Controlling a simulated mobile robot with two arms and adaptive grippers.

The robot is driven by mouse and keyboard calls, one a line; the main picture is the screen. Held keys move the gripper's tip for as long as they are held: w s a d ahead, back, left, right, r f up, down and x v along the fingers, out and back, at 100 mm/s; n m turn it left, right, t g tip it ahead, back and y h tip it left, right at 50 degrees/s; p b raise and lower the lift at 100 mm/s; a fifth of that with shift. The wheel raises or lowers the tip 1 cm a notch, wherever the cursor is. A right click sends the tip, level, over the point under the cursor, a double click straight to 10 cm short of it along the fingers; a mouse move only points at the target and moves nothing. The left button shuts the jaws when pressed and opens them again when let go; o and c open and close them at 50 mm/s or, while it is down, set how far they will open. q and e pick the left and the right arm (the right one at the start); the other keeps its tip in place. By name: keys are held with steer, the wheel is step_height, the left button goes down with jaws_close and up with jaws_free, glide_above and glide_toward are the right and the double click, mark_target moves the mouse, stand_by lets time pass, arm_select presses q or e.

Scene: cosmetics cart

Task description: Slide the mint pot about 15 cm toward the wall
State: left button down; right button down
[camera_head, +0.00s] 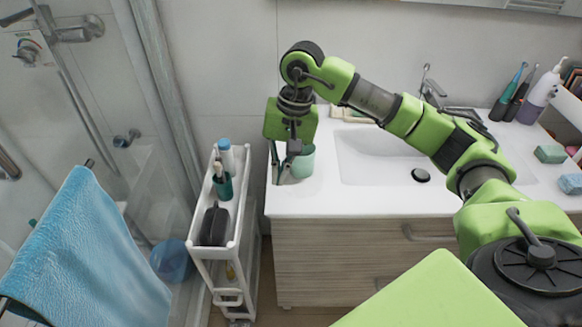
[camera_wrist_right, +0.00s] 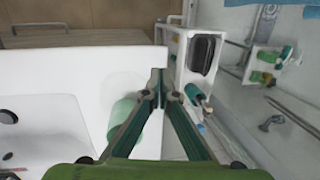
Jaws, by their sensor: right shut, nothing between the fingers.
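The mint pot (camera_head: 304,163) stands upright on the white counter (camera_head: 318,199), near its left end, left of the sink. My right gripper (camera_head: 284,178) points down just in front and to the left of the pot, and covers part of it. The fingers are shut with nothing between them. In the right wrist view the pot (camera_wrist_right: 121,110) shows left of my fingers (camera_wrist_right: 165,85), partly hidden behind one. I cannot tell whether they touch it. My left gripper is not in view.
The sink basin (camera_head: 382,156) lies right of the pot, with a black drain stopper (camera_head: 421,175). A white slim cart (camera_head: 202,252) with bottles and a black pouch (camera_head: 214,224) stands left of the counter. The tiled wall (camera_head: 232,83) is behind. The counter's front left is clear.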

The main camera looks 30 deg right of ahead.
steer(key=r+h, duration=0.1)
steer(key=h, duration=0.1)
glide_above(301, 184)
steer(key=s+a, duration=0.3)
steer(key=d, duration=0.1)
steer(key=f+p, duration=0.1)
steer(key=f, duration=0.2)
steer(key=f+p, duration=0.1)
steer(key=f, duration=0.2)
steer(key=f+p, duration=0.1)
steer(key=f, duration=0.1)
steer(key=shift+s+a+f, duration=0.1)
steer(key=shift+s+f, duration=0.25)
steer(key=shift+f, duration=0.05)
steer(key=w, duration=0.1)
steer(key=w+d+p, duration=0.1)
steer(key=w, duration=0.1)
steer(key=shift+d+f, duration=0.15)
steer(key=shift+d, duration=0.1)
steer(key=shift+w+d+f+p, duration=0.1)
steer(key=shift+w+d+p, duration=0.25)
steer(key=shift+w, duration=0.1)
